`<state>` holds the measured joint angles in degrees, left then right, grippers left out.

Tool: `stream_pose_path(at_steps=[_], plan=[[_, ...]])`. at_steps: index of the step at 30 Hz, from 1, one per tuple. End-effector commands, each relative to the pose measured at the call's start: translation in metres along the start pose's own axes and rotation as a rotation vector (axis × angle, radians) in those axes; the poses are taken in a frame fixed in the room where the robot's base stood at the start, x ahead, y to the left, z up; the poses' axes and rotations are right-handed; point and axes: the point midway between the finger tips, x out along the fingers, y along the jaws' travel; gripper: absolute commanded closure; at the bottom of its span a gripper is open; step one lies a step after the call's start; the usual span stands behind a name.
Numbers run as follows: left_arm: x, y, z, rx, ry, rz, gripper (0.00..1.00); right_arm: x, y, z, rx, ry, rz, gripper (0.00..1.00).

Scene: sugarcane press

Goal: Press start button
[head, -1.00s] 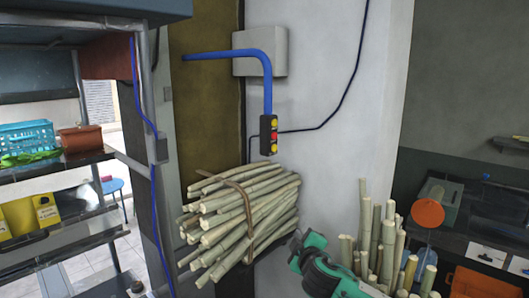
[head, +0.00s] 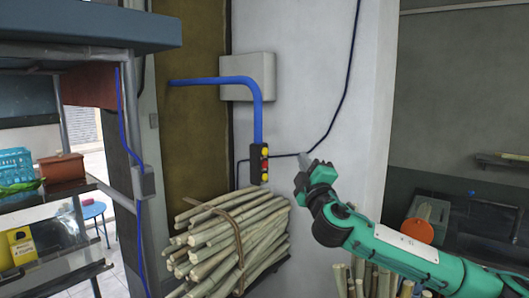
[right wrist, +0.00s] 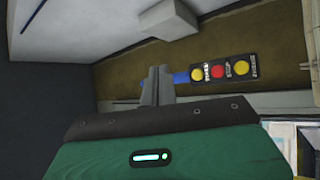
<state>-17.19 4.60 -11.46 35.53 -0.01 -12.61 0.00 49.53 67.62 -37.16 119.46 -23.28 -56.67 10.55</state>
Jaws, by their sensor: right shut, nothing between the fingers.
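A small black button box (head: 259,163) hangs at the lower end of a blue pipe against the wall, left of the picture's middle in the head view. It carries a yellow, a red and another yellow button in a column. The box also shows in the right wrist view (right wrist: 221,71), with labels too small to read surely. My right gripper (head: 305,159) is shut and empty, to the right of the box and apart from it at about its height. Its fingers (right wrist: 157,82) show left of the box in the right wrist view. My left gripper is out of view.
A grey wall box (head: 247,77) is above, joined by the blue pipe (head: 257,108). Shelves with a blue basket (head: 15,163) are at left.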

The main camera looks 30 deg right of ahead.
Motion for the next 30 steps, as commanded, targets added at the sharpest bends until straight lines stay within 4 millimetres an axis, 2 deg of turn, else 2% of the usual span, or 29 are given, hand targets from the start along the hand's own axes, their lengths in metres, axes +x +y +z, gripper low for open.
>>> stream_pose_path(at_steps=[10, 22, 24, 30], plan=[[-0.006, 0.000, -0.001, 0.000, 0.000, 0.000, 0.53, 0.007, -0.003, -0.004, 0.003, -0.002, -0.001, 1.00], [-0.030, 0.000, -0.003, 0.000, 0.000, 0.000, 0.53, 0.045, -0.029, -0.033, 0.002, -0.001, -0.001, 1.00], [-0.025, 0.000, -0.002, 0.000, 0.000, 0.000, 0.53, 0.049, -0.037, -0.035, 0.005, -0.001, -0.001, 1.00], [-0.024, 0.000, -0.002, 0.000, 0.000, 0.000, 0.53, 0.059, -0.044, -0.043, 0.003, -0.001, -0.001, 1.00]])
